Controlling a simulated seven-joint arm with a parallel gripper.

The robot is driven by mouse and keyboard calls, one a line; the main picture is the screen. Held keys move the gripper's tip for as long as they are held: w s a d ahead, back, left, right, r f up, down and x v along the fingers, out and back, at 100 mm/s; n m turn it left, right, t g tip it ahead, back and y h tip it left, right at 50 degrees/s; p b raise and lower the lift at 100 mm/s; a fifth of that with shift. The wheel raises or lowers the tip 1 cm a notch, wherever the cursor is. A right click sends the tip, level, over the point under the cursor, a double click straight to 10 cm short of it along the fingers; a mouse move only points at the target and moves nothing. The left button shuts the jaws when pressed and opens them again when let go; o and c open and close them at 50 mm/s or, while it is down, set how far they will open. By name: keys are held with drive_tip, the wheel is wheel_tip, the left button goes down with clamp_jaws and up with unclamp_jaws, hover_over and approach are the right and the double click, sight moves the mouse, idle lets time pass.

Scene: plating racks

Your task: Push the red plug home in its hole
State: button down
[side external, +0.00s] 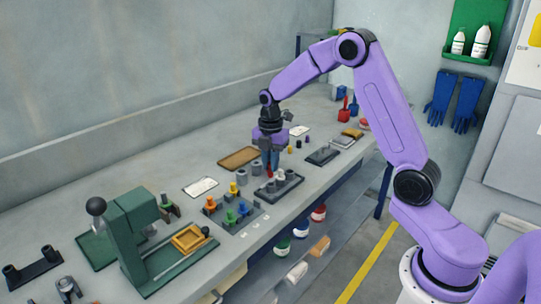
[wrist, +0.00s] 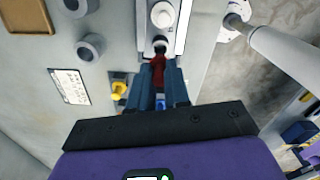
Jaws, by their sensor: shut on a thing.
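The red plug (wrist: 158,70) is between the fingertips of my gripper (wrist: 158,80) in the wrist view. My gripper is shut on it. In the side external view my gripper (side external: 270,158) points down over the left part of a dark rack (side external: 292,184), with a bit of red at its tips. In the wrist view the plug's far end is beside a round dark-and-pale fitting (wrist: 160,45) on the rack. A pale round post (wrist: 163,14) stands farther along. I cannot tell whether the plug's lower end is in a hole; the fingers hide it.
Two grey rings (side external: 242,175) stand left of the rack, near a brown tray (side external: 240,157). A block with coloured plugs (side external: 229,214) is in front, and a green press (side external: 140,240) is at the left. The bench edge lies close to the rack's right.

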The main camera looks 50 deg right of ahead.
sight(271, 177)
drive_tip(key=shift+f, duration=0.85)
drive_tip(key=shift+f, duration=1.6)
idle(1.1)
drive_tip(key=c, duration=1)
unclamp_jaws()
drive_tip(key=shift+r, duration=0.1)
wheel_tip(271, 177, up, 17)
drive_tip(key=shift+r, duration=0.1)
